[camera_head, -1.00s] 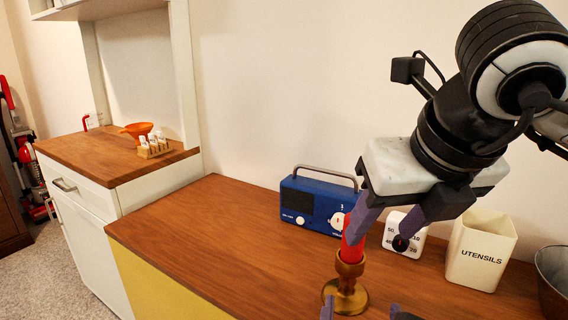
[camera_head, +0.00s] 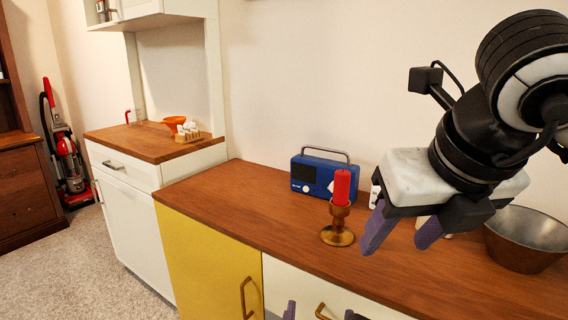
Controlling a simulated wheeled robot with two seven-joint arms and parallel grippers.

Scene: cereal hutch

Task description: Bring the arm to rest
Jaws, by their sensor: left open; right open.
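My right gripper (camera_head: 402,238) hangs from the arm at the right, open and empty, its two purple fingers pointing down over the wooden counter (camera_head: 250,205). A red candle (camera_head: 342,187) stands upright in a brass candle holder (camera_head: 338,236) on the counter, just left of the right gripper's fingers in the picture and apart from them. My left gripper (camera_head: 320,313) shows only its fingertips at the bottom edge, in front of the cabinet.
A blue radio (camera_head: 318,177) stands behind the candle. A metal bowl (camera_head: 525,240) stands at the right. My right gripper mostly hides a white timer and a utensil holder. A hutch (camera_head: 150,145) with an orange funnel stands left. A red vacuum (camera_head: 68,150) stands on the carpet.

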